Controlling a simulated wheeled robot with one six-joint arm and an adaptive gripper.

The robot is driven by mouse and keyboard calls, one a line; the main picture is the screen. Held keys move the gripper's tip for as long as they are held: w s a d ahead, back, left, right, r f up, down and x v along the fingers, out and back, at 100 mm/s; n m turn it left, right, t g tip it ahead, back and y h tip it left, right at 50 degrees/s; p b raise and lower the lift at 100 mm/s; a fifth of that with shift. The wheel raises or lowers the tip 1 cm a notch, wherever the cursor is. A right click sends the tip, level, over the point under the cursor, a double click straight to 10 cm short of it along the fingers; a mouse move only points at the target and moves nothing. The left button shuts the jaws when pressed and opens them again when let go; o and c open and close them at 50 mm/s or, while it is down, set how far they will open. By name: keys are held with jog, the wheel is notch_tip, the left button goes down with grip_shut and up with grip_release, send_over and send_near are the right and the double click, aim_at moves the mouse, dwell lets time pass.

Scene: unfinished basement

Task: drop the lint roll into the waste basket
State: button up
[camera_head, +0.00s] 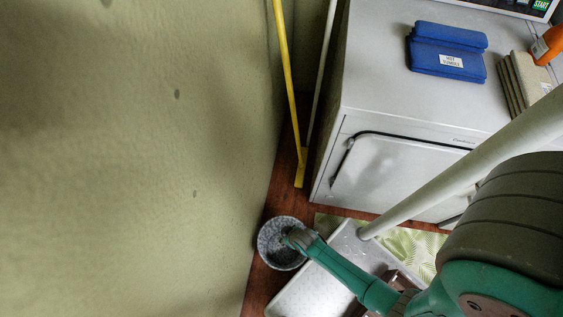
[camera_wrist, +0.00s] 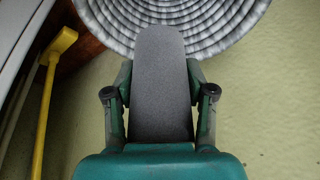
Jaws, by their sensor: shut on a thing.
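The waste basket (camera_head: 264,246) is a round, grey, speckled container on the wooden floor beside the wall. Its ribbed grey side also shows at the top of the wrist view (camera_wrist: 232,22). My gripper (camera_head: 296,238) is at the right side of the basket's opening in the head view. In the wrist view my gripper (camera_wrist: 160,80) is shut on a dark grey, long, rounded piece, the lint roll (camera_wrist: 160,105). The roll's far end overlaps the basket in that view. In the head view the roll is too small and covered to make out clearly.
A white dryer (camera_head: 390,75) stands at the right with folded blue cloths (camera_head: 447,52) on top. A yellow pole (camera_head: 287,75) leans near the wall. The green wall (camera_head: 130,160) closes the left.

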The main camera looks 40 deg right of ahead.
jog(key=shift+f, duration=2.1)
jog(key=o, duration=1.2)
jog(key=shift+v, duration=6)
jog(key=shift+s, duration=0.1)
